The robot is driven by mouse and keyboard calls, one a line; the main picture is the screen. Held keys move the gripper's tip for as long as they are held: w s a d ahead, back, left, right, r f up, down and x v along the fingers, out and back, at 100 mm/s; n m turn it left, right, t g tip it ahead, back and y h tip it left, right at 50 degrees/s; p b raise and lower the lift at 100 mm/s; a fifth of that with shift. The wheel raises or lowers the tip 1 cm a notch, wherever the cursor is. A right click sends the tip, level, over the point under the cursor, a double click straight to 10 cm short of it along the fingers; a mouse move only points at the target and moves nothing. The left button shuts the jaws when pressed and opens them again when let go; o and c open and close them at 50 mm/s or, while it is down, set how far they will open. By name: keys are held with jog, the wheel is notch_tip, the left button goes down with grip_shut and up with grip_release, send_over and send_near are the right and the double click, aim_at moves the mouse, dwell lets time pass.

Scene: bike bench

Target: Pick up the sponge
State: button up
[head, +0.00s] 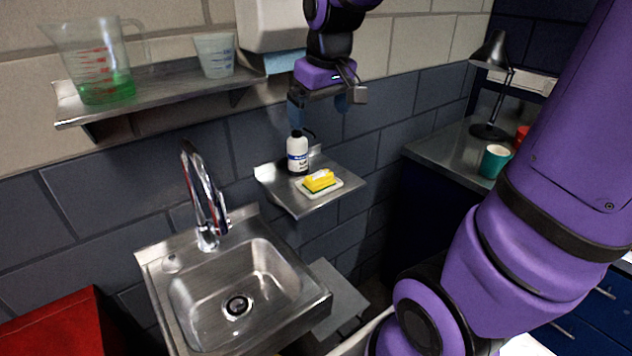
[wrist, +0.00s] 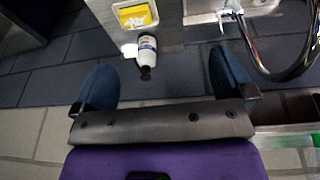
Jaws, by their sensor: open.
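The yellow sponge (head: 319,180) with a green underside lies on a pale dish (head: 334,188) on a small metal wall shelf (head: 305,201) in the head view. It also shows at the top of the wrist view as a yellow block (wrist: 136,15). A white bottle with a dark cap (head: 298,155) stands just behind and left of it; the bottle is also in the wrist view (wrist: 147,48). My gripper (head: 322,104) is open and empty, above the bottle and sponge and apart from both. Its two blue-grey fingers are wide apart in the wrist view (wrist: 163,85).
A metal sink (head: 245,285) with a tall curved faucet (head: 200,195) stands left of the shelf. An upper shelf (head: 160,95) holds a jug (head: 100,65) with green liquid and a smaller cup (head: 214,55). A counter (head: 450,150) at right holds a teal mug (head: 495,161) and a lamp (head: 493,50).

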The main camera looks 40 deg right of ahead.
jog(key=w+d+f+g, duration=0.1)
jog(key=w+d+f, duration=0.3)
jog(key=w+f, duration=0.25)
jog(key=g, duration=0.2)
send_over(320, 175)
jog(key=f, duration=1.1)
jog(key=shift+w+f, duration=0.2)
jog(key=shift+f, duration=0.2)
jog(key=shift+s+f, duration=0.2)
jog(key=shift+f, duration=2.75)
jog(key=c, duration=0.7)
jog(key=shift+r, duration=0.1)
